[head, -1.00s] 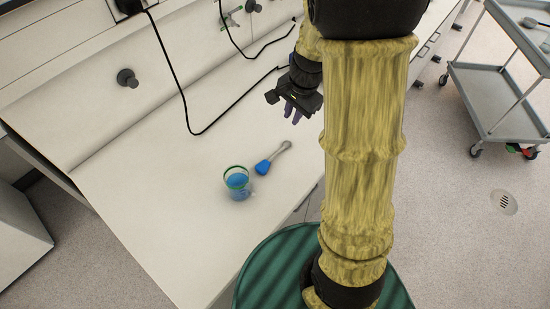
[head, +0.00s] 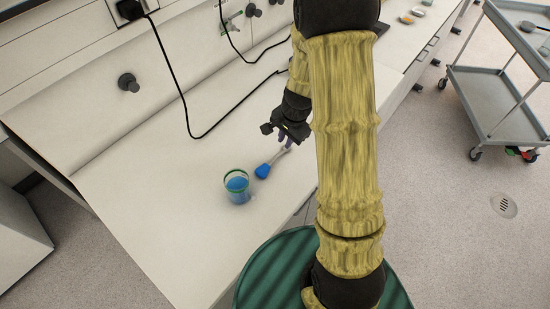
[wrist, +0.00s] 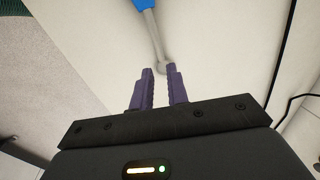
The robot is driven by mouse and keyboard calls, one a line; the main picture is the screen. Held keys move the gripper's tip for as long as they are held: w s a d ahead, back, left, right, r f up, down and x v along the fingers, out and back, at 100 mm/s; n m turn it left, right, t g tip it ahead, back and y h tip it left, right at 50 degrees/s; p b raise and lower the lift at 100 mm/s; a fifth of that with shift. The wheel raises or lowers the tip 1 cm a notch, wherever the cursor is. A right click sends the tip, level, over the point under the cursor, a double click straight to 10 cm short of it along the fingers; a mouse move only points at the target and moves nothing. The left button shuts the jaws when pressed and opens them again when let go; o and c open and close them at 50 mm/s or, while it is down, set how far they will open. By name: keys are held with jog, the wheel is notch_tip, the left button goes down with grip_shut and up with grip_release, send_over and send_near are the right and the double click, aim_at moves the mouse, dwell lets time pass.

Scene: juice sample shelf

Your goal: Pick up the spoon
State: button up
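The spoon (head: 271,165) lies on the white counter, with a blue end toward the front and a grey metal shaft. In the wrist view its shaft (wrist: 153,30) runs down from the blue end at the top edge, and its rounded grey end lies near my fingertips. My gripper (head: 286,143) is over that grey end in the head view. In the wrist view my gripper (wrist: 159,69) has its two purple fingers apart, with a gap between them. The grey end shows at the mouth of this gap; I cannot tell the height above the counter.
A clear cup (head: 237,187) with a green rim and blue contents stands left of the spoon's blue end. A black cable (head: 185,110) hangs onto the counter behind. The counter (head: 140,190) is clear at left. A grey cart (head: 500,90) stands at right.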

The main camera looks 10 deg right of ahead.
aim_at(281, 152)
jog(key=shift+w+f, duration=0.15)
jog(key=shift+f, duration=0.6)
jog(key=shift+w+a+f+p, duration=0.1)
jog(key=shift+w+f+p, duration=0.1)
jog(key=shift+f, duration=0.65)
jog(key=shift+w+a+f+p, duration=0.1)
jog(key=shift+a+f+p, duration=0.1)
jog(key=shift+f, duration=0.7)
jog(key=shift+w+a+f+p, duration=0.1)
jog(key=shift+f+p, duration=0.1)
jog(key=shift+f, duration=0.65)
jog(key=shift+d, duration=0.1)
grip_shut()
